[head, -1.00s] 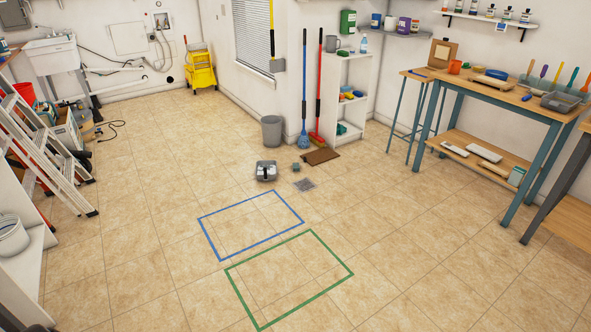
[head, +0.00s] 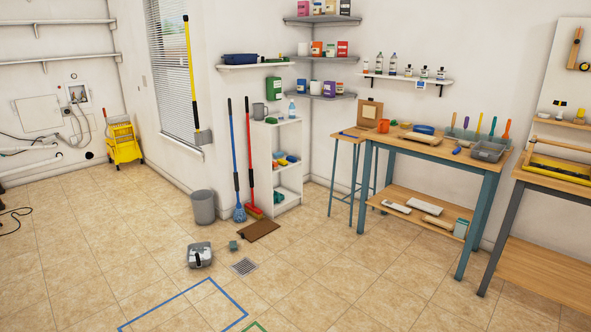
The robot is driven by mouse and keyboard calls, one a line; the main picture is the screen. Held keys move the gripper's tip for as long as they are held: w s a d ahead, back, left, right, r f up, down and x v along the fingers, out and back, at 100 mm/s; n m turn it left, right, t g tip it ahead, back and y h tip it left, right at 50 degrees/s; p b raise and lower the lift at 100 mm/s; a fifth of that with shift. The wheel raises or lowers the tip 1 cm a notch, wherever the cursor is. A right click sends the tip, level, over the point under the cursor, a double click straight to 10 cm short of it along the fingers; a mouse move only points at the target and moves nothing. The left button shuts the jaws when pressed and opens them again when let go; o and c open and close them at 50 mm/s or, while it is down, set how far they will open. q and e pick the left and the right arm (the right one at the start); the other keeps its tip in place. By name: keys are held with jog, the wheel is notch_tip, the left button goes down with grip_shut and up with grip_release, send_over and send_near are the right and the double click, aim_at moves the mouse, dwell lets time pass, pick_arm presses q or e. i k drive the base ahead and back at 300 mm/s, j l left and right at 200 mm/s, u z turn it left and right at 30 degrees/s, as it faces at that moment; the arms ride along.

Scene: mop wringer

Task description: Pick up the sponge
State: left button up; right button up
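A small dark green block (head: 233,245), which may be the sponge, lies on the tiled floor between a grey box-like item and the brown mat. It is too small to be sure of its texture. Other small coloured items, green, yellow and blue, sit on the white shelf unit (head: 287,197) by the wall; I cannot tell whether any is a sponge. Neither of my grippers is in view.
The grey box-like item (head: 200,255), a floor drain (head: 244,266), a brown mat (head: 259,231) and a grey bin (head: 203,207) are on the floor. Mops lean by the shelf. Workbenches (head: 440,150) stand right. The foreground floor with taped outlines is clear.

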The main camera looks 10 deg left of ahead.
aim_at(233, 245)
jog(key=i+u, duration=0.15)
jog(key=i, duration=2.7)
jog(key=i+u, duration=0.2)
jog(key=i, duration=0.25)
jog(key=i+l+u, duration=0.25)
jog(key=i, duration=0.2)
jog(key=i+l+u, duration=0.2)
jog(key=i, duration=0.3)
jog(key=i+l+u, duration=0.25)
jog(key=i, duration=0.15)
